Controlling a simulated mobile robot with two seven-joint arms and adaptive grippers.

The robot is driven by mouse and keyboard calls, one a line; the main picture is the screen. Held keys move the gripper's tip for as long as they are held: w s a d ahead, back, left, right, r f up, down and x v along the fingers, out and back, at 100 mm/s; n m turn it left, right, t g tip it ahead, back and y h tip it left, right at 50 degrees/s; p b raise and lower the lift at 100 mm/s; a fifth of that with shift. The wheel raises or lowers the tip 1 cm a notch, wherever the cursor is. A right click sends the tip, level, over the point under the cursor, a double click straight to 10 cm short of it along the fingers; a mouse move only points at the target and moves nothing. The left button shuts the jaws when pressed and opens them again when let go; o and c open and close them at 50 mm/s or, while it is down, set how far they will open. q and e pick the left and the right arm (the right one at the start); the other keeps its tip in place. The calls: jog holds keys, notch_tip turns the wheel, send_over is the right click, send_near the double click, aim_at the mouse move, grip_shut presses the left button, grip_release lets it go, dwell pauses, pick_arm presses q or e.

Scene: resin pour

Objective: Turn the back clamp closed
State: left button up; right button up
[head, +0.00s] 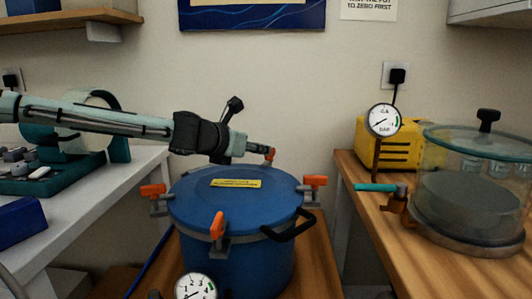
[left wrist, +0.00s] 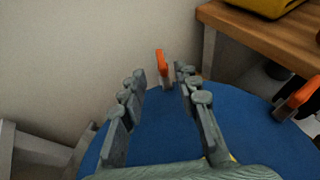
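A blue pressure pot (head: 235,200) with a round lid stands on a wooden surface. Orange-handled clamps sit around its rim. The back clamp (head: 270,154) is at the lid's far edge, partly hidden by my gripper in the head view. My left gripper (head: 258,149) reaches over the lid from the left. In the left wrist view the gripper (left wrist: 160,76) is open, its two fingers apart, with the back clamp's orange handle (left wrist: 162,65) between and slightly beyond the tips. I cannot tell whether they touch. My right gripper is not in view.
The other clamps are at left (head: 153,191), front (head: 217,226) and right (head: 315,182). A dial gauge (head: 196,287) is in front. A glass chamber (head: 475,190) and yellow pump (head: 390,145) stand right.

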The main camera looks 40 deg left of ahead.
aim_at(269, 157)
pick_arm(q)
jog(key=b+x, duration=0.1)
jog(key=x, duration=0.5)
jog(key=shift+f+b, duration=0.15)
jog(key=shift+b, duration=0.2)
jog(key=shift+w, duration=0.6)
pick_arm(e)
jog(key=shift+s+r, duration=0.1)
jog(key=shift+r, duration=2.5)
